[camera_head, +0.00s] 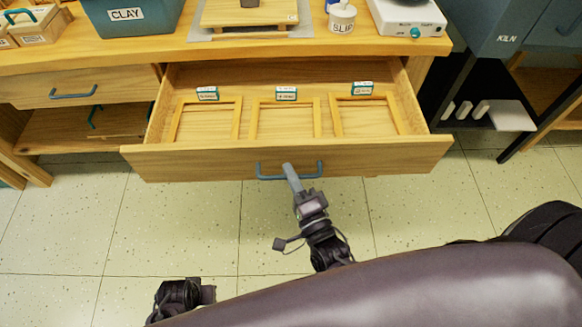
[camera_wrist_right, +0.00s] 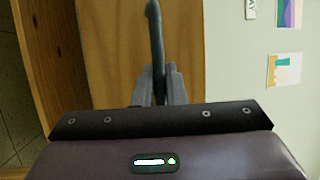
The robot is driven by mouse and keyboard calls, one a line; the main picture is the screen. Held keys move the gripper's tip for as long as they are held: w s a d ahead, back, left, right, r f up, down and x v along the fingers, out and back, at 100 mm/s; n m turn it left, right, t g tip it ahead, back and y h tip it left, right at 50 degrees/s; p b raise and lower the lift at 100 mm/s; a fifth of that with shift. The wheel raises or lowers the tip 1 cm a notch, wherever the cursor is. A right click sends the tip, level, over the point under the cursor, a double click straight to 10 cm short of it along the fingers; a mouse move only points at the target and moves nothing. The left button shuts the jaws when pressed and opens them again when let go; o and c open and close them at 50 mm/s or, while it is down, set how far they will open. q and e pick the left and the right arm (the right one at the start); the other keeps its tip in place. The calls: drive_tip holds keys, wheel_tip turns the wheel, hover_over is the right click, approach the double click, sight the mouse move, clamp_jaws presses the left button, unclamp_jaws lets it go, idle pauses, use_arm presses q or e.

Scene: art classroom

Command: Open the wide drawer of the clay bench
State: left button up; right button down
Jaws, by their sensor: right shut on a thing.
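The wide drawer (camera_head: 385,157) of the clay bench (camera_head: 340,47) is pulled out, and its inside shows from above. Its blue-grey bar handle (camera_head: 268,177) is at the middle of the drawer front. My right gripper (camera_head: 290,172) is shut on this handle, reaching it from below in the head view. In the right wrist view the handle (camera_wrist_right: 155,35) runs upright between the fingers (camera_wrist_right: 158,85), against the brown drawer front (camera_wrist_right: 105,50). A dark part of mine, likely of the left arm, shows at the bottom left of the head view; no left fingers can be made out.
The drawer holds three wooden frames (camera_head: 237,120) with small labelled boxes (camera_head: 286,93) behind them. A closed drawer (camera_head: 115,84) is at the left. A CLAY bin (camera_head: 127,28) and SLIP jar (camera_head: 342,18) stand on top. The tiled floor (camera_head: 175,215) before the drawer is clear.

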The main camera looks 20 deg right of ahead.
drive_tip(key=c, duration=1.8)
unclamp_jaws()
drive_tip(key=v, duration=0.8)
drive_tip(key=shift+w, duration=0.1)
